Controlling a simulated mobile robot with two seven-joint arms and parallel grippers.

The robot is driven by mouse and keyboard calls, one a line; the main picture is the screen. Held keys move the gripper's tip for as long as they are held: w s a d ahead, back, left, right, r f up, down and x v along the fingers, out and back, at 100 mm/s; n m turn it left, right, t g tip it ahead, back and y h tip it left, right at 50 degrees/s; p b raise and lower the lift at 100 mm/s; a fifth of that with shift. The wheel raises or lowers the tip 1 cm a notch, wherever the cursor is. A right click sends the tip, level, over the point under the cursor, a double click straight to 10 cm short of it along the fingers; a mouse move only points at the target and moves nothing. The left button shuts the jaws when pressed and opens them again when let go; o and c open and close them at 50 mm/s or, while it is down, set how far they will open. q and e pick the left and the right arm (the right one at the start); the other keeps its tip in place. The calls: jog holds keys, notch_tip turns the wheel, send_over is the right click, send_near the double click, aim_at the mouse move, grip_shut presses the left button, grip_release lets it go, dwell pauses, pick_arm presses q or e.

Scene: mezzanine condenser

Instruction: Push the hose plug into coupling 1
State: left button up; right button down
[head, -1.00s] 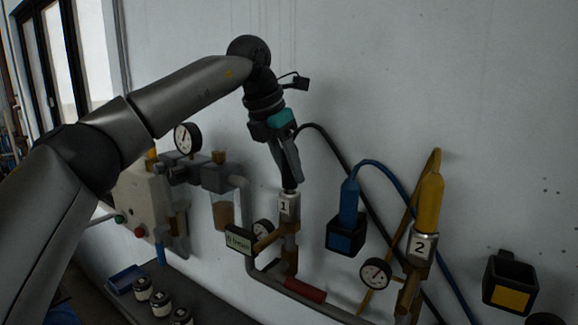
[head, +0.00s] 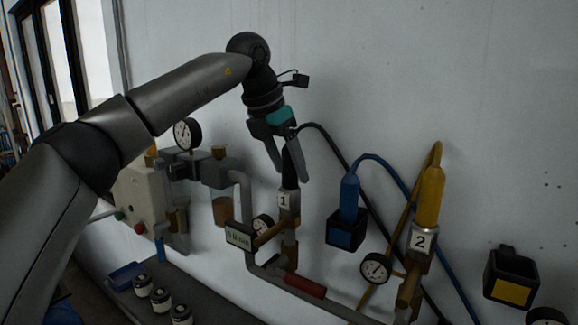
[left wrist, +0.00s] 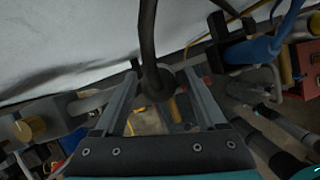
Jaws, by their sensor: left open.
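The black hose plug (head: 289,166) stands upright with its lower end at the top of coupling 1 (head: 284,203), which carries a white "1" label. How deep it sits I cannot tell. Its black hose (head: 332,145) bends away to the right. My left gripper (head: 289,174) is open, its fingers spread on either side of the plug. In the left wrist view the plug (left wrist: 157,82) and its hose (left wrist: 148,30) show between the open fingers (left wrist: 160,85), with a gap on each side. My right gripper is not in view.
A blue plug (head: 348,200) sits in a black holder to the right. A yellow plug (head: 430,195) stands in coupling 2 (head: 422,242). An empty-looking black holder (head: 511,278) hangs far right. Gauges (head: 375,268) and pipes (head: 300,285) surround the couplings. The wall above is clear.

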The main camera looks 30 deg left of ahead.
pick_arm(q)
jog(key=v, duration=1.5)
